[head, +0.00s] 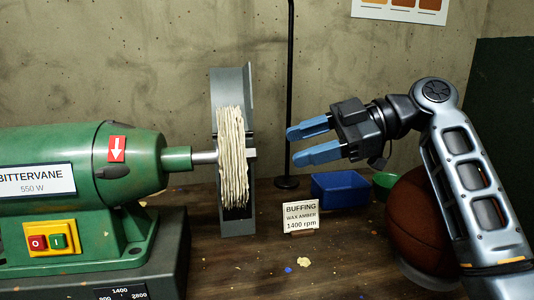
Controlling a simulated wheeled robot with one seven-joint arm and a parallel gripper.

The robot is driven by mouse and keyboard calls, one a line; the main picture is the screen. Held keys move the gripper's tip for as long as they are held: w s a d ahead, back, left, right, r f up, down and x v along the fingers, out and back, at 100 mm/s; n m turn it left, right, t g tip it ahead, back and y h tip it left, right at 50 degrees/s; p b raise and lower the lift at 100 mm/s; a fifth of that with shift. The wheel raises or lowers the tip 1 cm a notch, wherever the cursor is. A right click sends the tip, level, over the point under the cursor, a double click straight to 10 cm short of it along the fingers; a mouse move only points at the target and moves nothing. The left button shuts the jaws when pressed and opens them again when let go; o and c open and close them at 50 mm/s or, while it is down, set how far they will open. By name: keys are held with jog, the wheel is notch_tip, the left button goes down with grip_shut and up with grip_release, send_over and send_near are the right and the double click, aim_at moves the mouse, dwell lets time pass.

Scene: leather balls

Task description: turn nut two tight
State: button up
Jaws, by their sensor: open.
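A small pale nut or spindle end (252,153) sticks out on the right side of the cream cloth buffing wheel (232,165). It is too small to tell whether it is nut two or how tight it sits. The wheel is on the shaft (204,157) of a green bench machine (75,165). My gripper (293,146) points left with its two blue fingers apart and empty. The fingertips are right of the spindle end at about its height, with a gap between them.
A grey guard (233,84) stands behind and around the wheel. A sign card (301,218), a blue bin (339,190), a green bowl (382,182) and a brown ball (418,222) are on the bench below my arm. A dark pole (290,80) rises behind.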

aim_at(249, 155)
jog(key=a+f+n, duration=0.1)
jog(key=a, duration=0.6)
jog(key=shift+f+g, duration=0.15)
jog(key=shift+g, duration=0.15)
grip_shut()
dwell(0.4)
